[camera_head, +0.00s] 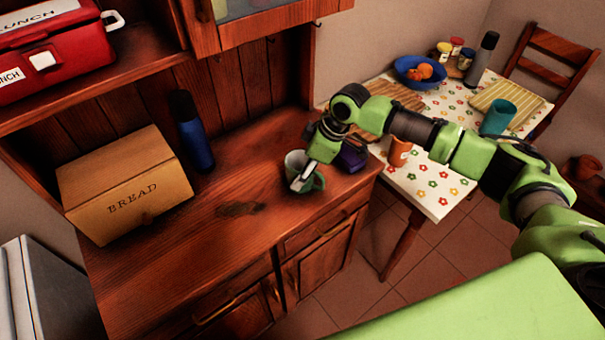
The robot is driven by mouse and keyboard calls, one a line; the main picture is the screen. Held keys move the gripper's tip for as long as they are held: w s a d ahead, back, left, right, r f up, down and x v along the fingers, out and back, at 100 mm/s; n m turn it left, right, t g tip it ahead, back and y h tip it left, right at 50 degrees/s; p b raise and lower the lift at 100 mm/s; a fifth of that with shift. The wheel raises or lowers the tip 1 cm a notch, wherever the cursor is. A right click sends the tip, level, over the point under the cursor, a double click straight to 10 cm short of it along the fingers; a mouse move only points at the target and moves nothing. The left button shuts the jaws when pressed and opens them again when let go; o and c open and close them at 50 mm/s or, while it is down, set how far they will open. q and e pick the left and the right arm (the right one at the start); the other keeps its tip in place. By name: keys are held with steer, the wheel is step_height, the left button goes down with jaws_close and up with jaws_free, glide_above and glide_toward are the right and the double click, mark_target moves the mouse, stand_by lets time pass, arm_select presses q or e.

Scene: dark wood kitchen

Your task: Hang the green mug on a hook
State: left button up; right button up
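The green mug (291,163), pale inside, stands on the wooden counter near its right end. My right arm reaches in from the right, and its gripper (303,181) points down at the mug. The fingers overlap the mug's rim and handle side and hide part of it. I cannot tell whether they are closed on it. Small dark hooks (270,39) hang under the upper cabinet, behind and above the mug; another hook (316,23) is at the cabinet's right end. My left gripper is not in view.
A bread box (124,185) and blue bottle (195,140) stand on the counter's left. A dark purple object (351,157) is close behind my gripper. A red lunch box (50,45) sits on the shelf. The counter's front middle is clear. A set table (437,204) stands right.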

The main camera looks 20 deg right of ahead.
steer(key=shift+c, duration=1.1)
steer(key=shift+r, duration=0.15)
steer(key=shift+w+r, duration=0.1)
steer(key=shift+r, duration=0.15)
step_height(320, 180, up, 2)
steer(key=shift+r+b, duration=0.1)
steer(key=shift+b, duration=0.65)
steer(key=s+d+r+b, duration=0.2)
steer(key=s+r, duration=0.8)
steer(key=s, duration=0.4)
steer(key=shift+d, duration=0.25)
